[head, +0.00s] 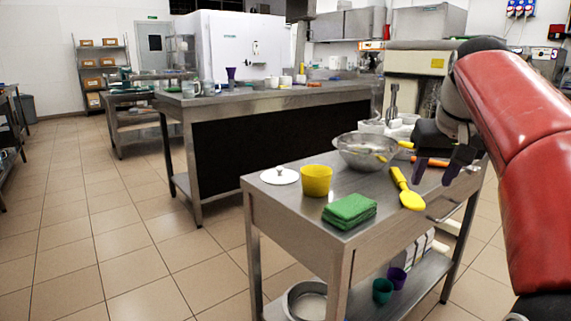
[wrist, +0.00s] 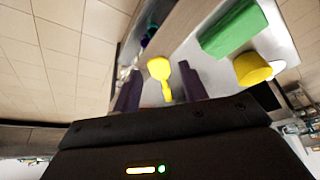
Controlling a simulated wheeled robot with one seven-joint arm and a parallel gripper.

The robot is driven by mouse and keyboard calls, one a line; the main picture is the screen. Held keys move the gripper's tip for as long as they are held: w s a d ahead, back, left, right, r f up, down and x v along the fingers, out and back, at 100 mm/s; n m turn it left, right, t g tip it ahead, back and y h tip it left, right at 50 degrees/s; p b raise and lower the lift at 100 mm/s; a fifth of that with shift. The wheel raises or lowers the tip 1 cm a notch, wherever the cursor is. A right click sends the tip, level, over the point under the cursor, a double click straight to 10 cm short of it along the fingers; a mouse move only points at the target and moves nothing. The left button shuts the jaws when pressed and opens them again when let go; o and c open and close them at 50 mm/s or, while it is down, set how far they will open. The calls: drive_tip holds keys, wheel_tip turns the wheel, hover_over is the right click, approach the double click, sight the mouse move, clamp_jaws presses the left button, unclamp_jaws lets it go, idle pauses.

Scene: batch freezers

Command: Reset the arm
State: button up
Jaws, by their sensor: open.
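My red arm reaches in from the right in the head view. My gripper (head: 437,170) is at the right side of the steel table (head: 285,207), over or near its edge. Its two dark fingers are apart with nothing between them. In the wrist view my gripper (wrist: 158,90) is also open. The yellow spatula (head: 407,190) lies on the table to the left of the fingers. In the wrist view the spatula (wrist: 160,70) appears beyond and between the fingertips, not held.
On the table are a green cloth stack (head: 350,210), a yellow cup (head: 316,181), a white lid (head: 280,175) and a steel bowl (head: 362,155). A longer counter (head: 230,102) stands behind. The tiled floor (head: 105,240) at left is clear.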

drive_tip(key=s+a+f, duration=0.5)
drive_tip(key=s+f, duration=0.5)
drive_tip(key=f, duration=0.1)
drive_tip(key=s+a+f+n+t, duration=0.1)
drive_tip(key=s+a+f, duration=0.5)
drive_tip(key=s+f, duration=0.5)
drive_tip(key=shift+s+a+f, duration=0.15)
drive_tip(key=shift+a+f, duration=0.15)
drive_tip(key=shift+f, duration=0.25)
